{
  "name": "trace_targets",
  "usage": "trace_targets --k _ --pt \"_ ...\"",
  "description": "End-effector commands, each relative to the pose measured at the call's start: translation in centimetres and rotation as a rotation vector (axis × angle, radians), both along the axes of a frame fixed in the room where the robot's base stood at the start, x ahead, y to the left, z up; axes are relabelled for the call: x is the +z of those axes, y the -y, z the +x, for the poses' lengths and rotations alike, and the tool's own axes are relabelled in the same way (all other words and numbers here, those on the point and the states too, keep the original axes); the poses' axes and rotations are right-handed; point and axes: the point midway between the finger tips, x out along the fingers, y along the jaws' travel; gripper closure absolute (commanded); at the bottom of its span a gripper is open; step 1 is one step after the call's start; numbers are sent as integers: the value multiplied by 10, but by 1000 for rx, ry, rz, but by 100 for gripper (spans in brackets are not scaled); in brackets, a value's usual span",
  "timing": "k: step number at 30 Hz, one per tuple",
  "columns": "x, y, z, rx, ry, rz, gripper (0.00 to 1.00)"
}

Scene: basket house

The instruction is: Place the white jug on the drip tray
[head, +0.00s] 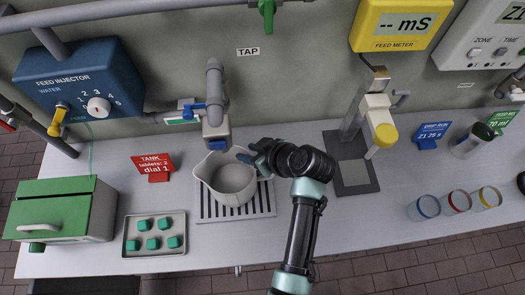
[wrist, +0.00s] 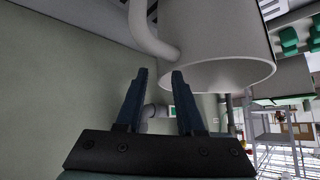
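The white jug (head: 232,184) is upright over the slatted drip tray (head: 262,203), below the tap (head: 216,120), and appears to stand on it. Its base contact is hidden from above. My gripper (head: 255,157) is at the jug's right side, by its handle. In the wrist view the two dark fingers of my gripper (wrist: 157,100) are apart with nothing between them. The jug (wrist: 215,40) and its curved handle (wrist: 148,35) lie just beyond the fingertips. Whether the fingers touch the handle is unclear.
A tray of green tablets (head: 131,247) and a green box (head: 66,205) stand at left. A red tank card (head: 158,167) is beside the jug. To the right are a dark pad (head: 352,190) under a dispenser (head: 378,120) and several cups (head: 455,203).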

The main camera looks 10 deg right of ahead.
Motion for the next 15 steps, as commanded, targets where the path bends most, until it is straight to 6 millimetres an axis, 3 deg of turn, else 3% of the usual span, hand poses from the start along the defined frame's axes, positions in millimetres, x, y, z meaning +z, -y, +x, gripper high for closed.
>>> trace_targets --k 15 --pt "69 47 -49 -3 3 -1 63"
